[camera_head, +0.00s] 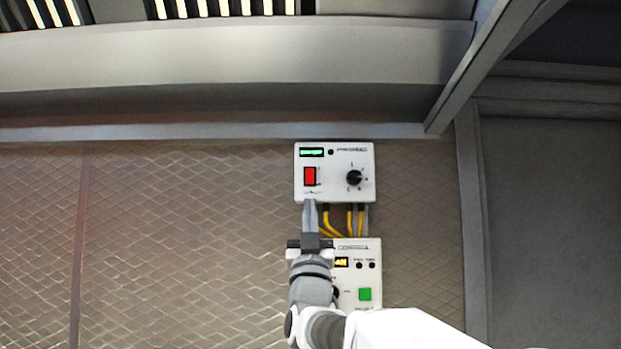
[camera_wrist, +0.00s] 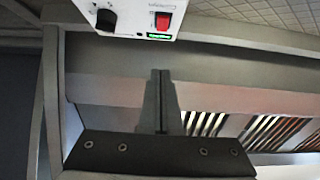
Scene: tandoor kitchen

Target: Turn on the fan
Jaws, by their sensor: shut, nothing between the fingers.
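A white control box (camera_head: 334,188) is on the tiled wall in the head view. It has a red rocker switch (camera_head: 310,176), a black knob (camera_head: 354,178) and a lit green display (camera_head: 312,152). In the wrist view the red switch (camera_wrist: 163,20) and knob (camera_wrist: 106,20) show upside down at the top. My gripper (camera_head: 310,204) is shut and empty, its tips just below the red switch in the head view; I cannot tell whether they touch the box. A second white box (camera_head: 372,274) below has a green button (camera_head: 365,294) and a yellow display (camera_head: 341,262), partly hidden by my gripper.
Yellow cables (camera_head: 349,220) run between the two boxes. A metal hood (camera_head: 230,55) with slatted filters overhangs the wall above; its filters also show in the wrist view (camera_wrist: 265,130). A metal post (camera_head: 472,220) stands to the right. The wall to the left is clear.

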